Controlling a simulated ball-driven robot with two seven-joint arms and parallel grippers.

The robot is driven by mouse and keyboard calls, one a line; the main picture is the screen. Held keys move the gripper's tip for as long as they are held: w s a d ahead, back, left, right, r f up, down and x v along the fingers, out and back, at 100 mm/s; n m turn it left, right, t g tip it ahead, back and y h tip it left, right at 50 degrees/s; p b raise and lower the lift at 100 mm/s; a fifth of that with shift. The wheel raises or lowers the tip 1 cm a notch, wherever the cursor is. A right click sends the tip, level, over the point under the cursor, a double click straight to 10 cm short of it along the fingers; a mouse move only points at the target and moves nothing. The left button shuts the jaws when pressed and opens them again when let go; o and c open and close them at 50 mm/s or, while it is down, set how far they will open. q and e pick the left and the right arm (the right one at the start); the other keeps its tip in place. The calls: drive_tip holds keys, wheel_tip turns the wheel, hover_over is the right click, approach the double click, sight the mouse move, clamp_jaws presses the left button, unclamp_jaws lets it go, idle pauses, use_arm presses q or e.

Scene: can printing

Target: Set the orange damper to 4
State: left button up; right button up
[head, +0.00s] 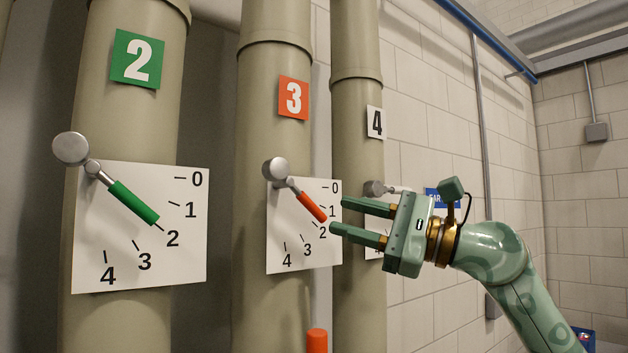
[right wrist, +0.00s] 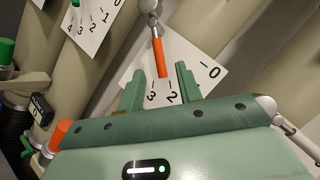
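The orange damper handle (head: 312,206) slants down and right from its grey pivot on a white dial plate (head: 285,235) marked 0 to 4. Its tip is between the 1 and 2 marks. The dial is on the pipe with the orange 3 sign (head: 293,98). My right gripper (head: 339,215) is open, its fingers pointing left just right of the handle tip. In the right wrist view, the orange handle (right wrist: 160,57) shows in the gap between the open fingers (right wrist: 159,70); contact cannot be told. The left gripper is not in view.
A green-handled damper (head: 133,202) on pipe 2 points near its 2. A third pipe with a 4 sign (head: 375,122) has a dial partly hidden behind my right gripper. An orange-topped object (head: 317,341) stands low below the middle dial.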

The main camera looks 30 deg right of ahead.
sight(318, 210)
drive_tip(key=p+x, duration=0.2)
drive_tip(key=x, duration=0.3)
drive_tip(key=shift+w+r, duration=0.15)
drive_tip(key=shift+w+a+p, duration=0.4)
drive_tip(key=shift+w+a, duration=0.1)
clamp_jaws()
